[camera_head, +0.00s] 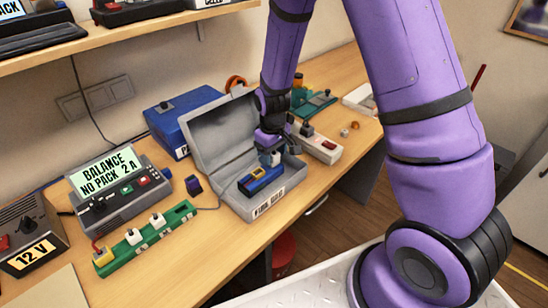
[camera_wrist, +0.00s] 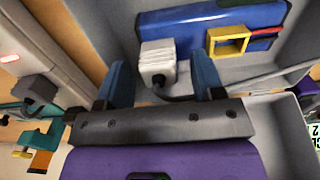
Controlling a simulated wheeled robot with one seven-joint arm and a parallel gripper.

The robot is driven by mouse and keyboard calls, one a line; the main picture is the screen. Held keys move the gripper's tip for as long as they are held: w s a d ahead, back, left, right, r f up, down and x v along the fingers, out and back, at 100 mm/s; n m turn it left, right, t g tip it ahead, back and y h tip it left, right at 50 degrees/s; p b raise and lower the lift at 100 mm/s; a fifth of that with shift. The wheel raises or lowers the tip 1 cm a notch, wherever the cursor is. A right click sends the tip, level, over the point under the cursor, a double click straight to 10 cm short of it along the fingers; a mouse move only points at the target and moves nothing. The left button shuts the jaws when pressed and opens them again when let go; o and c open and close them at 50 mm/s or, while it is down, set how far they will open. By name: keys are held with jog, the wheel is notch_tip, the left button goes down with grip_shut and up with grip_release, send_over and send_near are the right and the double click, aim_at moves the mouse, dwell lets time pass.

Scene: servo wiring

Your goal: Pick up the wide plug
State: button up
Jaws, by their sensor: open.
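A white plug (camera_wrist: 158,60) with a ribbed top and a dark cable end shows in the wrist view, lying between and ahead of my two blue fingers. In the head view the white plug (camera_head: 275,158) is inside the open grey case (camera_head: 267,207), beside a blue block with a yellow frame (camera_head: 261,180). My gripper (camera_head: 268,143) is over the case, pointing down. In the wrist view its fingers are apart, one on each side of the plug (camera_wrist: 162,70). I cannot tell whether they touch it, or whether this is the wide plug.
The case's raised lid (camera_head: 215,130) stands behind my gripper. A white power strip (camera_head: 318,146) is close on the right. A green strip with white plugs (camera_head: 145,238), a small purple block (camera_head: 193,185) and a balance charger (camera_head: 115,200) are left. Bare wood shows in front.

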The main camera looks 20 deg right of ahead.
jog(key=c, duration=1)
jog(key=shift+r, duration=0.15)
